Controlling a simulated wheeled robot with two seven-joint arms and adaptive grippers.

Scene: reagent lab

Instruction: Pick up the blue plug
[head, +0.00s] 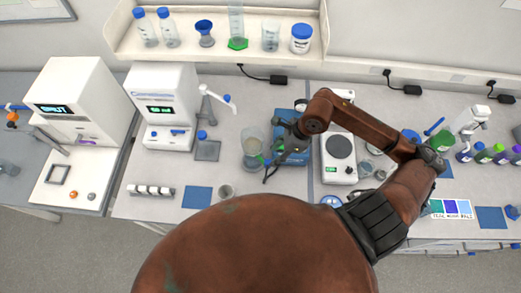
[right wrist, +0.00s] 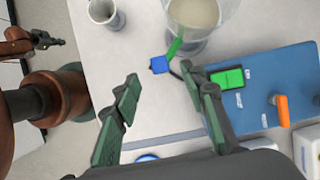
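The blue plug (right wrist: 158,65) shows as a small blue block in the right wrist view, on the grey bench next to a bright green strip (right wrist: 176,44). I cannot tell whether they are joined. In the head view I cannot make it out clearly by the gripper. My right gripper (right wrist: 160,75) is open, and the plug appears in the gap between its fingertips, closer to the right finger. I see no contact. In the head view this gripper (head: 274,162) is low by the blue stirrer. What seems to be my left gripper (right wrist: 46,41) shows small at the wrist view's upper left.
The blue stirrer (right wrist: 262,105) with a green display and orange knob stands right of the gripper. A beaker (right wrist: 192,14) is just beyond the plug; a small cup (right wrist: 103,12) stands nearby. A balance (head: 338,158) is right of the stirrer. A blue mat (head: 197,197) lies left.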

